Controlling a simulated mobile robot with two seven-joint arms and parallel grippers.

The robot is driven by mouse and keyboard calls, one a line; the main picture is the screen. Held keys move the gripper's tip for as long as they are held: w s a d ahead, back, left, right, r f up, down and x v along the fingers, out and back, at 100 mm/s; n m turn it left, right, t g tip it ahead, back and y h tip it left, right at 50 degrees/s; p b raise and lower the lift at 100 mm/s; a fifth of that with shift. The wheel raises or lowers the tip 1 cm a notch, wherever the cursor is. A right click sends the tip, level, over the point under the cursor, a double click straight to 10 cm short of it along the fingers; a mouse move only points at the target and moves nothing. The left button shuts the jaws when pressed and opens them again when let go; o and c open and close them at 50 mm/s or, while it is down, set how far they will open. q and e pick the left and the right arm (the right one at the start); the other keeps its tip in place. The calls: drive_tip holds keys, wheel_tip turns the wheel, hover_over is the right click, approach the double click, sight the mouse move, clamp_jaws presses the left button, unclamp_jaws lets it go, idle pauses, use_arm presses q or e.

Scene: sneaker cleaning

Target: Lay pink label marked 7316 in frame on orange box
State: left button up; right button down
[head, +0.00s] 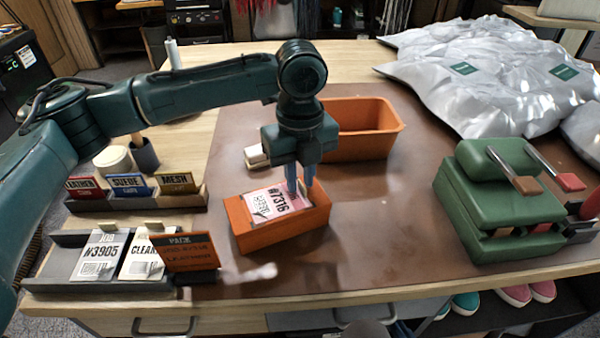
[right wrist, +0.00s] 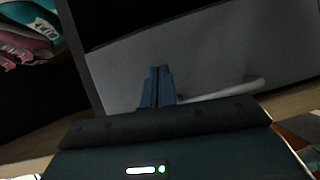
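The pink label marked #7316 (head: 272,204) lies on top of the small orange box (head: 285,236), roughly within its rim; whether it sits fully flat is hard to tell. My left gripper (head: 301,187) is above the right part of the label, fingers pointing down. Its two fingers stand apart, one on the near side and one farther back, and nothing is clearly pinched between them. My right gripper shows in the right wrist view (right wrist: 158,88), fingers together and empty, facing a grey drawer front with a handle.
A label rack (head: 60,268) with #3905 and other cards stands at the front left, below a rack of material tags (head: 135,200). An empty orange bin (head: 365,128) is behind the box. A green device (head: 490,205) and silver bags (head: 470,75) are right.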

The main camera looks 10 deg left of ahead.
use_arm(q)
drive_tip(key=shift+o, duration=0.8)
